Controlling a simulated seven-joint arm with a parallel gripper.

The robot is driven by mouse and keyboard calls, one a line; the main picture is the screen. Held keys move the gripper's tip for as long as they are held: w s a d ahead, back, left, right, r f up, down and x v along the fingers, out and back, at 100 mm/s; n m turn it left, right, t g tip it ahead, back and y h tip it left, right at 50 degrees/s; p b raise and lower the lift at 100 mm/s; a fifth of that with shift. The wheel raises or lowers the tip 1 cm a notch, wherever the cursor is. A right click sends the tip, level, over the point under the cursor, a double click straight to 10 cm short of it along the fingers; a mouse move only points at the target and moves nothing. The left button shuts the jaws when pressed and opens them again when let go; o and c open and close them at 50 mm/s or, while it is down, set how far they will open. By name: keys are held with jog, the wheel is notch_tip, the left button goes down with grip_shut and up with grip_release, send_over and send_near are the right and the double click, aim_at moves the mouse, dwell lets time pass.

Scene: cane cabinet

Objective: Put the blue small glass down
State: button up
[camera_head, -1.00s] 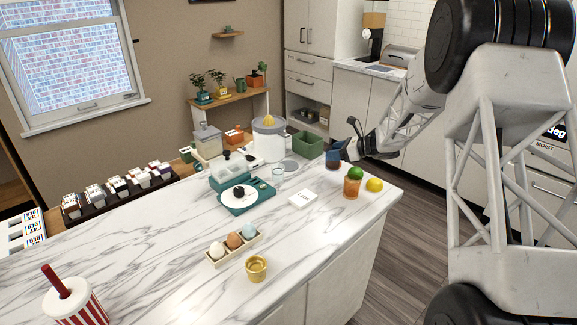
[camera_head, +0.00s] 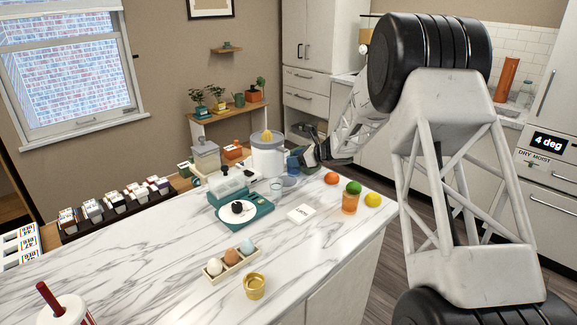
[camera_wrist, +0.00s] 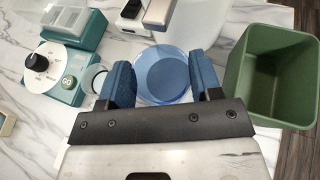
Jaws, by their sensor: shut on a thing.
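The blue small glass (camera_head: 293,166) is at the far part of the marble counter, right of the white juicer. In the wrist view the see-through blue glass (camera_wrist: 163,76) lies between the two blue-padded fingers, seen from above into its round mouth. My gripper (camera_head: 302,160) is shut on it; the fingers also show in the wrist view (camera_wrist: 164,86). A flat round grey-blue piece (camera_head: 289,181) lies on the counter just below the glass. I cannot tell whether the glass base touches the surface.
A green bin (camera_wrist: 270,75) stands close right of my gripper in the wrist view. The juicer (camera_head: 268,158) is close behind. Fruit and an amber glass (camera_head: 350,204) stand near the right edge.

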jog(key=shift+w+a, duration=0.3)
jog(key=shift+a, duration=0.45)
jog(key=shift+w+a, duration=0.3)
jog(key=shift+a, duration=0.4)
jog(key=shift+f, duration=1.75)
jog(key=shift+f, duration=0.15)
jog(key=o, duration=1)
jog(key=shift+d+r, duration=0.1)
jog(key=shift+r, duration=0.1)
jog(key=v, duration=1.2)
